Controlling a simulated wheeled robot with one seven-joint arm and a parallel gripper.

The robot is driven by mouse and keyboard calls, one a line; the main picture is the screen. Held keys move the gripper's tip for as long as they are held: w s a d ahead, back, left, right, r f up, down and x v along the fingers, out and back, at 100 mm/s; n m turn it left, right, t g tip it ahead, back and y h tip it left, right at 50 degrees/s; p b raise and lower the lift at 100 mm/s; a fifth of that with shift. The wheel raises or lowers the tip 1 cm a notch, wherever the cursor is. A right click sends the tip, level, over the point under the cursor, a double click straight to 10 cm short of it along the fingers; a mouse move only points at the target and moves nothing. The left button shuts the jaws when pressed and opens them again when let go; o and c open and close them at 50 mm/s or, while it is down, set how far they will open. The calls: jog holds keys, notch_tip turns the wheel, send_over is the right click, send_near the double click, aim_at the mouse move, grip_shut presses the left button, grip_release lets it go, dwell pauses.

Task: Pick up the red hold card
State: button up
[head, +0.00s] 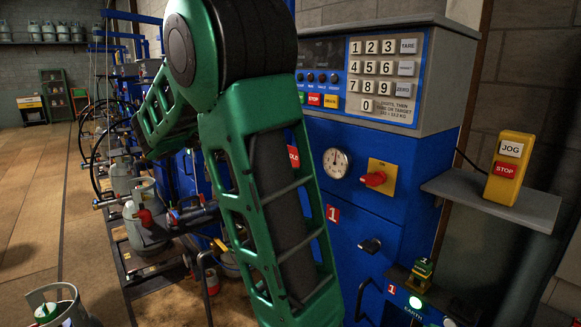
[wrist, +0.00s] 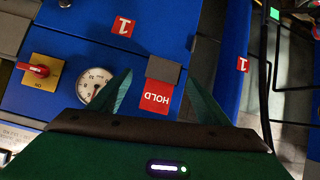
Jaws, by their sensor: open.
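In the head view only a sliver of the card (head: 293,157) shows past my green arm. My gripper (wrist: 160,95) is open. Its two green fingers stand apart in the wrist view, one on each side of the card, the right one farther from it. I cannot tell how much depth separates the fingers from the card. In the head view my arm hides the gripper.
Near the card are a round gauge (head: 336,162), a red rotary switch (head: 374,179) and a keypad panel (head: 384,76). A shelf (head: 497,201) at right holds a yellow jog/stop box (head: 508,168). Gas cylinders (head: 146,217) and hoses stand at left. The far-left floor is open.

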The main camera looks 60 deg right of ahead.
notch_tip(320, 180, up, 5)
jog(key=w+m+h, duration=0.2)
jog(key=shift+g, duration=0.4)
jog(key=x, duration=1)
jog(key=shift+s, duration=0.35)
jog(key=shift+c, duration=0.6)
jog(key=c, duration=1)
